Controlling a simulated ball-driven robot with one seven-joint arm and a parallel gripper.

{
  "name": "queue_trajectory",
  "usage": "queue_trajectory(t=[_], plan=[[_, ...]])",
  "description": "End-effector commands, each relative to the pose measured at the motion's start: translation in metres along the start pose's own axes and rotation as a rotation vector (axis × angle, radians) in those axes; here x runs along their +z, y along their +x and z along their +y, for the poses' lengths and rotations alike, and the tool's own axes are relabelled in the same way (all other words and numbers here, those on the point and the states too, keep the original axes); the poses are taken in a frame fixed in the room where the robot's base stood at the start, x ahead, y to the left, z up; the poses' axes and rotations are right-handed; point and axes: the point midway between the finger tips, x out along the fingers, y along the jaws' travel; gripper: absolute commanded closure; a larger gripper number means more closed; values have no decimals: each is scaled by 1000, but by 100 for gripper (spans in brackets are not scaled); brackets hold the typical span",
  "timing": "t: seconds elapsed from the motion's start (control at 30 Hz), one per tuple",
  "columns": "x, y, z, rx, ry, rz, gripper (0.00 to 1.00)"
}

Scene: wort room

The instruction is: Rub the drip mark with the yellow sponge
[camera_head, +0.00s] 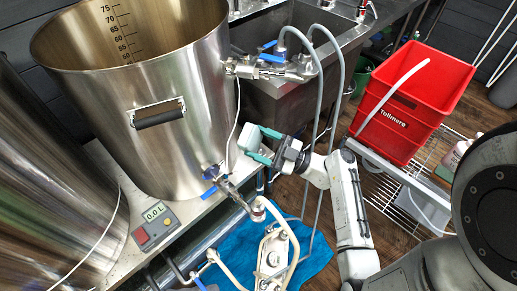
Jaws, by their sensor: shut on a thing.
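My gripper (257,144), with teal fingers, is close to the lower right side of the steel kettle (176,88). It is above and to the right of the kettle's blue-handled outlet valve (214,172). I cannot make out the drip mark on the visible steel.
A second steel vessel (45,190) stands at left. A scale display (155,222) is on the bench. Hoses hang by the sink (290,20). A pump (272,255) sits on a blue cloth (318,254). A red crate (415,100) is on a wire rack at right.

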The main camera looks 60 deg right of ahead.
Motion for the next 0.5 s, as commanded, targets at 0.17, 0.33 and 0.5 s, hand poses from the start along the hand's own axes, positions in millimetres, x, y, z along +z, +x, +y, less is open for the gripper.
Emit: queue_trajectory(t=[0.17, 0.33, 0.5], plan=[[6, 1, -2, 4, -2, 11, 57], [9, 13, -2, 2, -2, 13, 57], [16, 29, -2, 2, -1, 11, 57]])
